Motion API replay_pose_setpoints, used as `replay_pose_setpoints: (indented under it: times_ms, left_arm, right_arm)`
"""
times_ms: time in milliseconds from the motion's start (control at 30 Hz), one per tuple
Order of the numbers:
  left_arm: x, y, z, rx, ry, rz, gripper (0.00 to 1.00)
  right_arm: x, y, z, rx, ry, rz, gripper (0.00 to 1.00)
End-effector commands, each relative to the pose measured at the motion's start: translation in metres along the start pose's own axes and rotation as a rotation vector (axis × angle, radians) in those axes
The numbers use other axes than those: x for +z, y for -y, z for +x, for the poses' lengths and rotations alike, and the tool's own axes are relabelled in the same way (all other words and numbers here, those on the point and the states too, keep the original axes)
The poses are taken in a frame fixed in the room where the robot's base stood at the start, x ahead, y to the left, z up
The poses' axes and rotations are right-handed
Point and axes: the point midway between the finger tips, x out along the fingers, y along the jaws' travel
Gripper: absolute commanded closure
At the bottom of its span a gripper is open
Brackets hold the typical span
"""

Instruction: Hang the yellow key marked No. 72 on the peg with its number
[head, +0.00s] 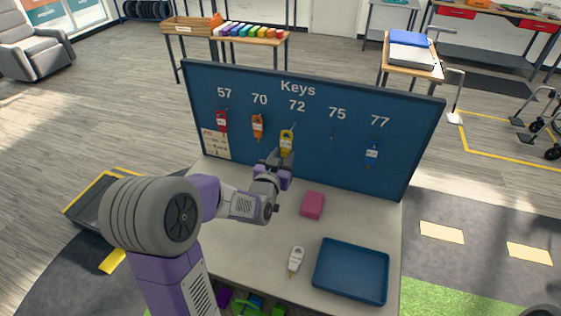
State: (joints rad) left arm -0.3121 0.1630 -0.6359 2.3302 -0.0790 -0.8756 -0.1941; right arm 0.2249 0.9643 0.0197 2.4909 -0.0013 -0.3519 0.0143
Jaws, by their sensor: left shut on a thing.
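The yellow key (287,139) is upright in front of the blue key board (350,110), just below the number 72. My left gripper (285,158) is shut on the lower part of the yellow key. The 72 peg (294,125) shows as a small mark just above the key's top; I cannot tell whether the key is around it or only in front of it. The number on the key is too small to read. My right gripper is not in view.
A red key (222,121), an orange key (258,126) and a blue key (372,153) hang under 57, 70 and 77. The 75 peg (332,136) is bare. On the table lie a pink block (312,205), a white key (295,260) and a blue tray (350,291).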

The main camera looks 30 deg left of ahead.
Motion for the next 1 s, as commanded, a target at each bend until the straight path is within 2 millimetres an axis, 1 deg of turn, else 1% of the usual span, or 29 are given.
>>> replay_pose_setpoints:
  times_ms: [667, 700, 733, 767, 933, 1000]
  left_arm:
    - [-0.001, 0.0, 0.041, 0.0, 0.001, 0.001, 0.91]
    - [-0.001, 0.0, 0.044, 0.0, 0.001, 0.001, 0.95]
    - [-0.001, 0.0, 0.046, 0.0, 0.0, 0.001, 0.95]
    - [-0.001, 0.0, 0.047, 0.0, 0.0, 0.001, 1.0]
    - [-0.003, 0.0, 0.058, 0.001, -0.002, 0.002, 1.0]
    - [0.001, 0.0, 0.062, 0.0, -0.004, 0.0, 1.0]
  right_arm:
    - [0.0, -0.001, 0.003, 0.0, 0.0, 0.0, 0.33]
    - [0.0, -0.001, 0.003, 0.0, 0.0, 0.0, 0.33]
    - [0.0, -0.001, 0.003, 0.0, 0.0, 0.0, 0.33]
    - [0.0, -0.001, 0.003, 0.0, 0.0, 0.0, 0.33]
    - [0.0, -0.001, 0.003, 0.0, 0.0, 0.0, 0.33]
    - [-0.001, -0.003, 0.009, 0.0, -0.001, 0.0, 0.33]
